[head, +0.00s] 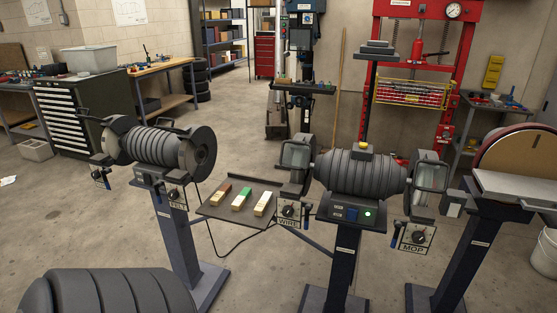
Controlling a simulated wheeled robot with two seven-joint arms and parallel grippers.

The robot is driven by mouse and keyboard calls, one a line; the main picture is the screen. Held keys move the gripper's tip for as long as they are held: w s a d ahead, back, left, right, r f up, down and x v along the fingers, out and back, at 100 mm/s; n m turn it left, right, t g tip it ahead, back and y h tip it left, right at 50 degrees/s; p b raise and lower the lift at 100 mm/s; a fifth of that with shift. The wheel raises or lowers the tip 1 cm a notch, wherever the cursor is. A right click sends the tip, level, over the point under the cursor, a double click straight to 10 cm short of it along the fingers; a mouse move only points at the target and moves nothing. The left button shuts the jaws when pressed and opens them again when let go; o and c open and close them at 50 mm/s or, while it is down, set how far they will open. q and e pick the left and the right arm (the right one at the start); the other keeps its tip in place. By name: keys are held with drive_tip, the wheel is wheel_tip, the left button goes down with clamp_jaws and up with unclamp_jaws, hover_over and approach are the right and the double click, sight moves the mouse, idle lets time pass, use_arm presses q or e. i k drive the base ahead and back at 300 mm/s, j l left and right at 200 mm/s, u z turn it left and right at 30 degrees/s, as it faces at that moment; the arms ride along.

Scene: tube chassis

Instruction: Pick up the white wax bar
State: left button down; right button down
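The white wax bar (263,203) lies on a flat dark shelf (219,212) between two bench grinders. It is the rightmost of three bars lying side by side. The green bar (241,199) is in the middle, and the reddish-brown bar (221,192) is on the left. Nothing covers the white bar in the head view. Neither of my grippers shows in this view.
The left grinder (158,147) and the right grinder (360,172) stand on pedestals beside the shelf. The WIRE control box (290,211) sits close right of the white bar. A black cable (213,240) hangs below. A ribbed grey body (108,292) fills the lower left.

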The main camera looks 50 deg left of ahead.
sight(259, 210)
drive_tip(key=u, duration=1.7)
